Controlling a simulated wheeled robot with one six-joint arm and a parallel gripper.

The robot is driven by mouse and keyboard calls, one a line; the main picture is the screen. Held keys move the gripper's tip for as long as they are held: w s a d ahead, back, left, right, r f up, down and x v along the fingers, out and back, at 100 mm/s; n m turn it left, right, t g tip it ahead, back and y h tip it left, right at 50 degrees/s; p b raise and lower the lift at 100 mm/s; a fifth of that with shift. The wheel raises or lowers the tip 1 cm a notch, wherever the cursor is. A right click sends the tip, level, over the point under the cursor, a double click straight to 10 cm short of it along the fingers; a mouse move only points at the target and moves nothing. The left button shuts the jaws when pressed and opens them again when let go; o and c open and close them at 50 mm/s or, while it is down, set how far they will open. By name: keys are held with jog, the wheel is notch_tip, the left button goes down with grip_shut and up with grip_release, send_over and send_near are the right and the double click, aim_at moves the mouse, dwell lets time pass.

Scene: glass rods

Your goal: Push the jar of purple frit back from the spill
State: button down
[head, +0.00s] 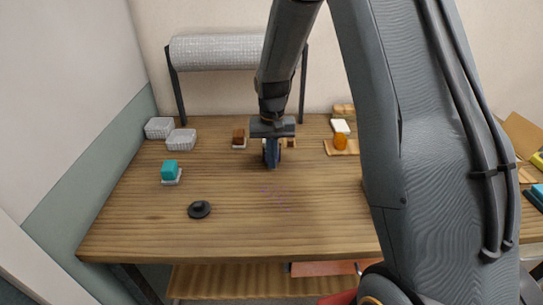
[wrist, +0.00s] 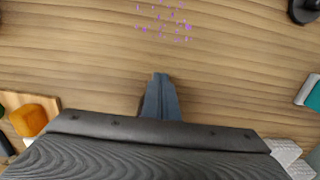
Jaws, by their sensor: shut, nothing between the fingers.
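My gripper (head: 271,163) is shut and empty, pointing down over the middle of the table; its closed fingers (wrist: 160,98) also show in the wrist view. The spill of purple specks (wrist: 165,22) lies scattered on the wood, on the near side of my fingers and apart from them. The spill shows only faintly in the head view (head: 273,192). I cannot make out a jar of purple frit in either view. A small tan item (head: 290,143) shows partly behind my gripper, and the rest there is hidden.
A teal block (head: 170,170) and black disc (head: 199,209) are on the left. A brown block (head: 239,136) stands behind them, with clear containers (head: 181,139) at back left. An orange jar (head: 340,142) stands on a wooden board at right. The front middle is clear.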

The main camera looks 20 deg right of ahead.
jog(key=shift+s+a+r+p, duration=0.1)
jog(key=shift+s+p, duration=0.1)
jog(key=shift+s, duration=0.35)
jog(key=shift+s+a+r+p, duration=0.1)
jog(key=shift+s+p, duration=0.05)
jog(key=shift+s, duration=0.4)
notch_tip(320, 180, up, 9)
jog(key=b, duration=0.3)
jog(key=s+d+f+n+t, duration=0.1)
jog(key=s+f+n, duration=0.1)
jog(key=s, duration=1.8)
jog(key=shift+s+f+n, duration=0.25)
jog(key=shift+f+n, duration=0.15)
jog(key=shift+f, duration=0.2)
